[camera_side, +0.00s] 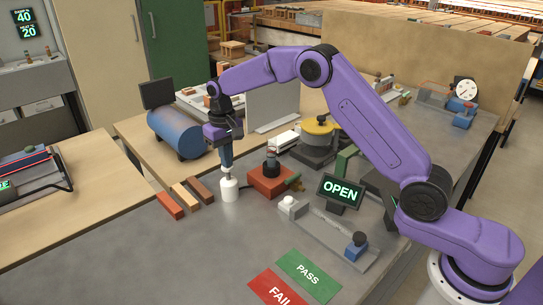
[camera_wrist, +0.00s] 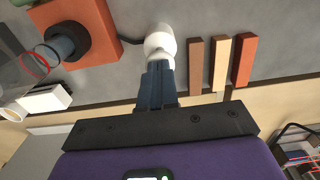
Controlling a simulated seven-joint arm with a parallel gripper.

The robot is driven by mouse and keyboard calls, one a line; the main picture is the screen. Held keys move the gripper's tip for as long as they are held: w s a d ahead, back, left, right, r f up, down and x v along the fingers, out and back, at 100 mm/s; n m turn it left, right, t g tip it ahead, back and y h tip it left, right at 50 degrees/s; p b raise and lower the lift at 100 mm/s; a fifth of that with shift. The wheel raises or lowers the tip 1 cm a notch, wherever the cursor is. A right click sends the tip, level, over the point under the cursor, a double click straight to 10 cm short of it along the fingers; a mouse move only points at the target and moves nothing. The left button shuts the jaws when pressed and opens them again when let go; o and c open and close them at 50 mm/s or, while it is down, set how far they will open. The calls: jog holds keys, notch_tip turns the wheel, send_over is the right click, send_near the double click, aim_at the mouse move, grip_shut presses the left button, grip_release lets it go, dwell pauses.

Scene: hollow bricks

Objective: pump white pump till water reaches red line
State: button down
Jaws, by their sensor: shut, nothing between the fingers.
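The white pump (camera_side: 229,191) stands upright on the grey bench, left of an orange-red block (camera_side: 268,181). My gripper (camera_side: 228,168) points down directly over the pump, fingers shut with nothing between them. In the wrist view the fingertips (camera_wrist: 160,66) overlap the top of the white pump (camera_wrist: 160,40); I cannot tell whether they press on it. The orange block (camera_wrist: 88,30) carries a dark collar and a clear cylinder (camera_wrist: 25,75) with a red ring line (camera_wrist: 34,65). The water level in it cannot be made out.
Three bricks, red (camera_side: 169,205), tan (camera_side: 185,197) and brown (camera_side: 202,190), lie left of the pump. A sign reading OPEN (camera_side: 340,191) and a grey fixture stand to the right. PASS (camera_side: 308,275) and FAIL (camera_side: 275,289) mats lie in front. The front-left bench is clear.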

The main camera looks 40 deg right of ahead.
jog(key=shift+f, duration=1.2)
jog(key=shift+r, duration=2.75)
notch_tip(320, 180, up, 5)
jog(key=shift+f, duration=3.2)
jog(key=shift+f, duration=0.15)
jog(key=shift+f, duration=1.3)
jog(key=shift+r, duration=2.15)
